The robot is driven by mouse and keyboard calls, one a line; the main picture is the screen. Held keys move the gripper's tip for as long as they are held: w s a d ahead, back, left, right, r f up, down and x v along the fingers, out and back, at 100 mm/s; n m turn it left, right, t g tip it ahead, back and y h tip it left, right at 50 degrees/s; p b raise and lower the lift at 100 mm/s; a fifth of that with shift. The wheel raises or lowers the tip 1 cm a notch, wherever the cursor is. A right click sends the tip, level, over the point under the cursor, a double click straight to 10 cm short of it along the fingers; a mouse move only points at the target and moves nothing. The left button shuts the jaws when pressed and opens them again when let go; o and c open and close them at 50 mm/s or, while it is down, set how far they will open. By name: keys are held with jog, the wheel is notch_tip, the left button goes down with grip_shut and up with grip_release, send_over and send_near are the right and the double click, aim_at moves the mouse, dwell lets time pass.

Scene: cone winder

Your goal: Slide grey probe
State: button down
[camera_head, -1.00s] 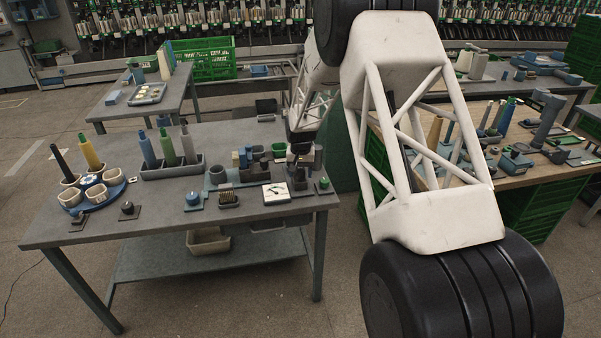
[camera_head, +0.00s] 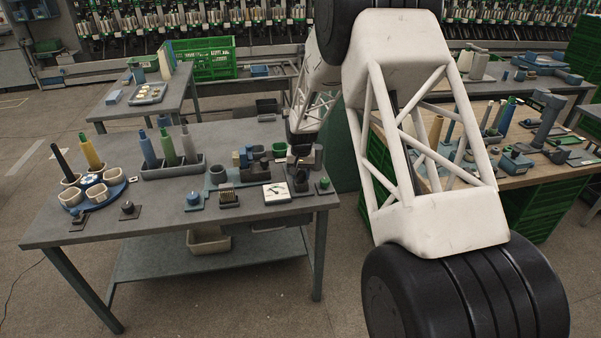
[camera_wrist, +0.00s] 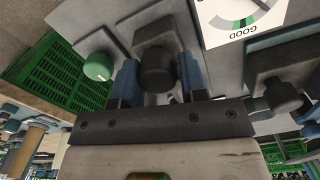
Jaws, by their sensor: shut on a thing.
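In the wrist view, my gripper (camera_wrist: 157,84) has its two blue fingers on either side of a dark grey round-ended piece, which I take for the grey probe (camera_wrist: 156,66). The gripper is shut on it. The probe sits over a grey plate or block; its lower part and the finger contact are partly hidden. A white dial card (camera_wrist: 240,22) marked GOOD is at the upper right, and a green knob (camera_wrist: 98,66) is left of the fingers. In the head view, the dial (camera_head: 276,193) and green knob (camera_head: 324,183) stand at the table's right end; the probe is too small to make out there.
A dark knob (camera_wrist: 281,95) on a block stands right of my gripper in the wrist view. The grey table (camera_head: 95,236) also carries a bobbin tray (camera_head: 172,171) and a blue round holder (camera_head: 112,190). A green crate (camera_wrist: 52,68) lies beyond the table edge.

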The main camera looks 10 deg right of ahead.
jog(key=shift+s+d, duration=0.25)
jog(key=shift+s, duration=0.85)
jog(key=c, duration=0.8)
grip_release()
jog(key=shift+o, duration=0.2)
jog(key=shift+a+r, duration=0.1)
jog(key=shift+r, duration=0.05)
jog(key=shift+r, duration=0.2)
notch_tip(320, 180, up, 7)
jog(key=shift+r, duration=0.15)
